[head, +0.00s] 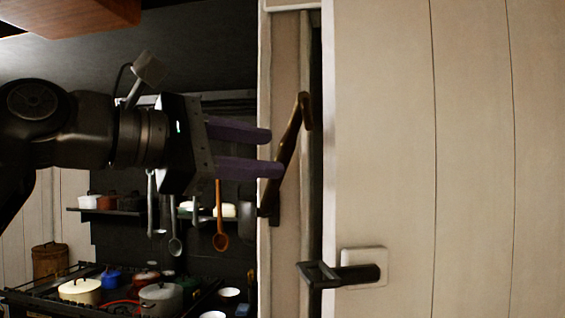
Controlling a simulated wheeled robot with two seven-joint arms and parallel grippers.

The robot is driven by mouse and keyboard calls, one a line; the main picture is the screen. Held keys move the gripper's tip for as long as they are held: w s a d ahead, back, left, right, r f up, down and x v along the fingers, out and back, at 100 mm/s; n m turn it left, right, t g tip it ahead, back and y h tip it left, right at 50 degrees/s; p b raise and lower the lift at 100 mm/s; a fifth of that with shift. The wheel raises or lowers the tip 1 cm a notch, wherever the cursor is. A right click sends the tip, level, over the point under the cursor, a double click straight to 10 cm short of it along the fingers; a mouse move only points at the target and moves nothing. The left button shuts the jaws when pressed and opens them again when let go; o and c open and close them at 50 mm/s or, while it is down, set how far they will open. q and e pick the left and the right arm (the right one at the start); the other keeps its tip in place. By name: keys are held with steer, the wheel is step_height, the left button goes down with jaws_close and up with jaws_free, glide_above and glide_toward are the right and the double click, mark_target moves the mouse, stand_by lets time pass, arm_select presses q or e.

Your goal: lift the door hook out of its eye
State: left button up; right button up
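The door hook (288,150) is a brown bar on the pale door post. It stands steeply tilted, its lower end at a dark mount on the post and its bent tip up at the right. A black fitting with a looped end (318,274), seemingly the eye, sits on a pale plate on the door (430,160). The hook's tip is well above this fitting and apart from it. My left gripper (276,153) is open, with two purple fingers one above the other. The lower fingertip overlaps the hook in view; contact cannot be told. My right gripper is not in view.
A dark narrow gap runs between post and door. Behind my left arm are a shelf (105,211) with pots, hanging utensils such as an orange spoon (220,235), and a stove with a grey pot (161,297) and a cream pot (80,291).

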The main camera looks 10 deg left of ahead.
arm_select(q)
steer(key=shift+s+a, duration=0.3)
steer(key=shift+s, duration=0.05)
steer(key=b+v, duration=0.1)
steer(key=v, duration=0.8)
steer(key=shift+f, duration=0.15)
stand_by(0.5)
steer(key=shift+s, duration=0.1)
stand_by(0.3)
stand_by(0.4)
